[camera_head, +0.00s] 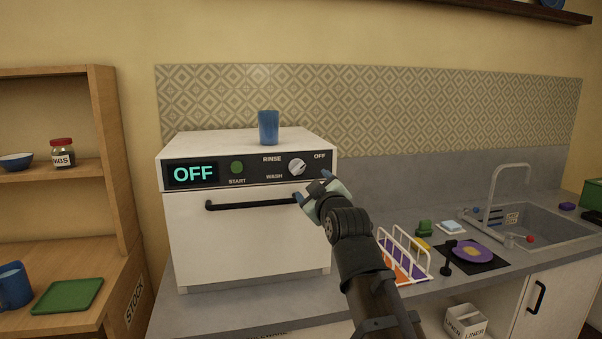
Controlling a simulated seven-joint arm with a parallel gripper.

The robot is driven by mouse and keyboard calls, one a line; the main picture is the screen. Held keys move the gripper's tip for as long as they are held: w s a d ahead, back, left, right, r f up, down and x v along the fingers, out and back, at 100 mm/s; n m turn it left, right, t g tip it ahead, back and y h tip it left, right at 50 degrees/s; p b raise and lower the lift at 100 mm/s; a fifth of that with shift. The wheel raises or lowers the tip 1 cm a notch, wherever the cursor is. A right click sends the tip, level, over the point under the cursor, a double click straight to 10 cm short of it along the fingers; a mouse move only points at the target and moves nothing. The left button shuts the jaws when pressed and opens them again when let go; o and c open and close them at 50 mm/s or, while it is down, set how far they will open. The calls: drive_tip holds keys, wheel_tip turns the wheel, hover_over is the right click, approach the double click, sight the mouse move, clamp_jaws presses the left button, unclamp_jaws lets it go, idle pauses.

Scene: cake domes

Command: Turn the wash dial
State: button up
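The wash dial (297,167) is a round, pale knob on the black control panel (250,168) of a white countertop dishwasher (250,237). The labels RINSE, WASH and OFF stand around it. Its mark seems to point to the upper right, towards OFF. The display (193,174) reads OFF in cyan. A green START button (237,167) is left of the dial. My gripper (314,185) is just below and right of the dial, with its blue-tipped fingers apart and nothing seen between them. I cannot tell whether a finger touches the panel.
A black door handle (252,205) runs below the panel, close to my gripper. A blue cup (268,127) stands on the dishwasher. A white wire rack (405,255) is right of my arm, and a sink (530,222) lies farther right. Wooden shelves (105,150) are at left.

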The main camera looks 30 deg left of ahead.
sight(300, 171)
drive_tip(key=x, duration=1.3)
drive_tip(key=shift+w+a+f, duration=0.1)
drive_tip(key=shift+w+a, duration=0.15)
drive_tip(key=shift+a, duration=0.05)
drive_tip(key=c, duration=1.1)
